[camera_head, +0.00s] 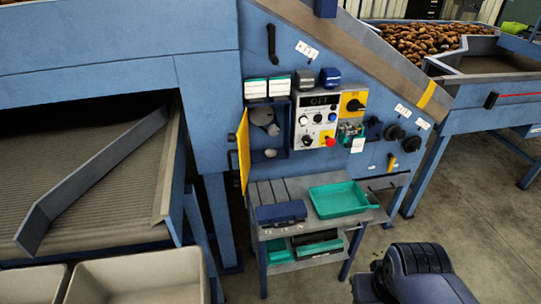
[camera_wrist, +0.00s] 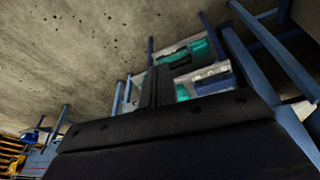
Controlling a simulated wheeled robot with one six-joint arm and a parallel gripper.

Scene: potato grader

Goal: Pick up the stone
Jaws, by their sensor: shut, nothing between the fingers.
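I cannot make out a stone for certain in either view. In the head view, an open blue box (camera_head: 282,141) on the machine's panel holds grey rounded shapes (camera_head: 262,115) and a small pale lump (camera_head: 270,153); I cannot tell what they are. My gripper (camera_wrist: 158,70) shows in the wrist view as two dark fingers pressed together, with nothing between them. It is away from the panel box, with the bench's legs and teal trays beyond it. In the head view, a dark part of my arm is at the lower right, and the fingertips cannot be made out.
A bench (camera_head: 375,217) carries a teal tray (camera_head: 340,199) and a dark blue case (camera_head: 281,212). Its lower shelf holds more trays. A yellow door (camera_head: 243,150) stands open beside the box. Pale bins (camera_head: 140,278) stand at lower left. Concrete floor (camera_head: 475,215) is clear at right.

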